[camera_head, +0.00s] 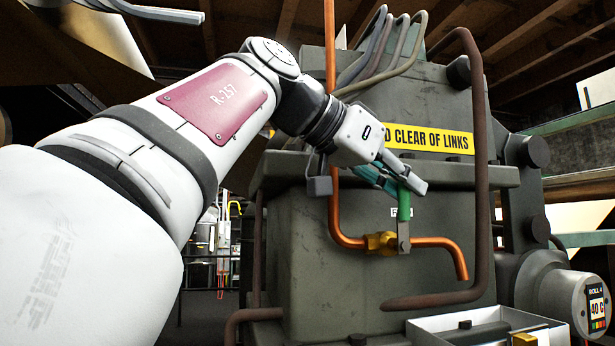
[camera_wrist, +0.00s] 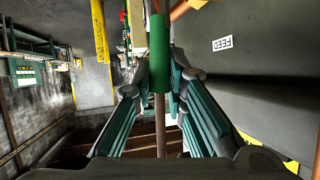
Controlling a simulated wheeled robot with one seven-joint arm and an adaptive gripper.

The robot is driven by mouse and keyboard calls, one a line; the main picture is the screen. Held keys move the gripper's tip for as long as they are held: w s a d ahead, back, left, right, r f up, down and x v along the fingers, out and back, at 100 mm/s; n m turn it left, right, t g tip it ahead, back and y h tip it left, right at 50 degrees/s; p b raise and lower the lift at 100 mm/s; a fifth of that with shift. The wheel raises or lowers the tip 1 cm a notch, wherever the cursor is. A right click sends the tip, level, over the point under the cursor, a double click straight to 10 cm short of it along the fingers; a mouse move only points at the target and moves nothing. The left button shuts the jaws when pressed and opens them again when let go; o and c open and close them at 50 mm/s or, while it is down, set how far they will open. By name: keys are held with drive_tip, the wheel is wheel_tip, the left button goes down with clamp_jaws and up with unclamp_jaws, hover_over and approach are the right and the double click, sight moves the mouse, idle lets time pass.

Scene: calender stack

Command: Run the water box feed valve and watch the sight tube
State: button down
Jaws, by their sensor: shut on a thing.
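The feed valve has a brass body (camera_head: 381,243) on a copper pipe (camera_head: 345,238). Its grey lever (camera_head: 403,238) stands upright, across the horizontal run of pipe, with a green handle (camera_head: 404,208) at its top. My gripper (camera_head: 408,188) reaches in from the upper left and is shut on the green handle. In the wrist view the handle (camera_wrist: 159,75) lies between my fingers (camera_wrist: 160,82). A FEED label (camera_wrist: 222,44) is on the grey casing beside it. I cannot make out a sight tube for certain in either view.
A grey machine housing (camera_head: 300,240) stands behind the valve, with a yellow warning strip (camera_head: 430,138) above. A rusty pipe (camera_head: 482,190) runs down to the right of the handle. A white tray (camera_head: 420,328) with parts is below. A roll gauge (camera_head: 596,308) sits at lower right.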

drive_tip(key=c, duration=1.6)
unclamp_jaws()
drive_tip(key=shift+d, duration=0.1)
drive_tip(key=s+a, duration=0.2)
drive_tip(key=a, duration=0.2)
drive_tip(key=s+a, duration=0.2)
drive_tip(key=a, duration=0.3)
drive_tip(key=s+a+r, duration=0.1)
drive_tip(key=s+a, duration=0.1)
drive_tip(key=a, duration=0.2)
drive_tip(key=shift+s+a+r, duration=0.1)
drive_tip(key=shift+a, duration=0.1)
drive_tip(key=shift+d, duration=0.1)
